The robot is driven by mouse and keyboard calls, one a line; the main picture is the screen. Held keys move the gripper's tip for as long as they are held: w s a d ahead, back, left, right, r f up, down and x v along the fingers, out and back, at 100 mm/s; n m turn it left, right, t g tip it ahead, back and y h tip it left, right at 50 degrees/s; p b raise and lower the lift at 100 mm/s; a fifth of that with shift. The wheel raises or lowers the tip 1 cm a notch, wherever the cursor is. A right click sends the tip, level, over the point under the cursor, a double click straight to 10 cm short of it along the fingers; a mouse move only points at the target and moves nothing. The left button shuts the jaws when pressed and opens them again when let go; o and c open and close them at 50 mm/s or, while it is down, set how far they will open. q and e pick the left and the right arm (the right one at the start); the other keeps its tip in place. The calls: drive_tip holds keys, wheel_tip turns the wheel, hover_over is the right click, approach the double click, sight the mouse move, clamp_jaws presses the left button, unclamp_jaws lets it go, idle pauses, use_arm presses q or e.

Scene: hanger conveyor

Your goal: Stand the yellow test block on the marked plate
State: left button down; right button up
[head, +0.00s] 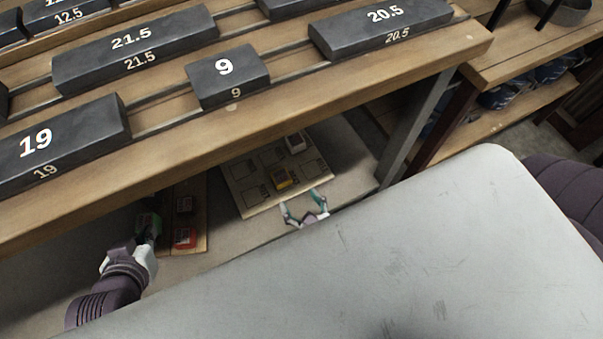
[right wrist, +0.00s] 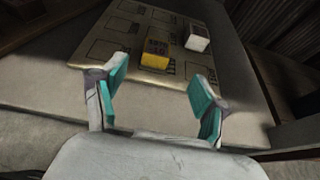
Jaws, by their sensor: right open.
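The yellow test block (head: 281,183) sits on the light marked plate (head: 238,186), on the lower shelf under the bench. It also shows in the right wrist view (right wrist: 155,61), with a dark printed face; I cannot tell whether it stands upright or lies flat. The plate (right wrist: 103,50) has dark printed outlines and labels. My right gripper (head: 305,212) is open and empty at the plate's near edge; its teal fingers (right wrist: 158,82) are apart, short of the yellow block. My left gripper (head: 148,230) is at the lower left beside a small board, with something green at its fingers; its jaws are unclear.
A white block (head: 296,144) stands on the plate behind the yellow one. A red block (head: 185,237) and a dark block (head: 184,205) are on the wooden board (head: 201,216). The bench (head: 300,84) with dark numbered weights overhangs the shelf; a bench leg (head: 415,125) stands right of the plate.

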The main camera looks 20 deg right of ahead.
drive_tip(key=w+d+r+m+g+h, duration=0.15)
drive_tip(key=d+r+m, duration=0.25)
drive_tip(key=m, duration=0.6)
drive_tip(key=w+d+r+m+t+h, duration=0.15)
drive_tip(key=d+r+m, duration=0.3)
drive_tip(key=m, duration=0.45)
drive_tip(key=s+a+r+m+g+y, duration=0.1)
drive_tip(key=a+r+m+g+y, duration=0.3)
drive_tip(key=m, duration=1)
drive_tip(key=shift+a+r+m+y, duration=0.2)
drive_tip(key=shift+a+m+y, duration=0.15)
drive_tip(key=shift+a, duration=0.2)
drive_tip(key=shift+s+f, duration=0.1)
drive_tip(key=shift+s, duration=0.05)
